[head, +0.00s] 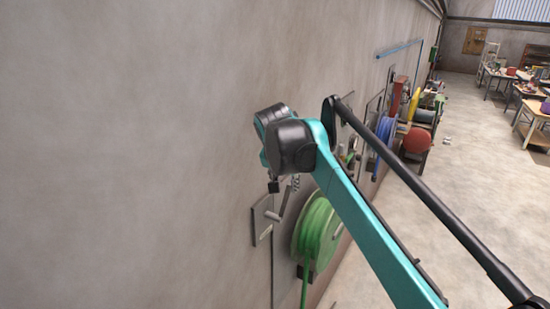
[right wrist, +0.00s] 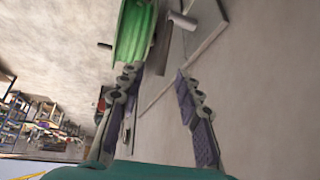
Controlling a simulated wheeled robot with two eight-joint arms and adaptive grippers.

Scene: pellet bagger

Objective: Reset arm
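My right arm reaches in from the right in the head view, teal with a dark wrist. My right gripper (head: 284,184) hangs below that wrist in front of the wall, mostly hidden by it. In the right wrist view its two fingers (right wrist: 158,82) stand well apart with nothing between them. A green hose reel (head: 318,236) is on the wall, below and right of the gripper in the head view. It also shows at the top of the right wrist view (right wrist: 132,30). My left gripper is not in view.
A grey wall plate (head: 261,219) with a grey handle (head: 281,208) is beside the reel. A blue reel (head: 385,134) and a red round object (head: 416,141) are farther along the wall. Worktables (head: 540,108) stand at far right. The floor (head: 470,185) between is open.

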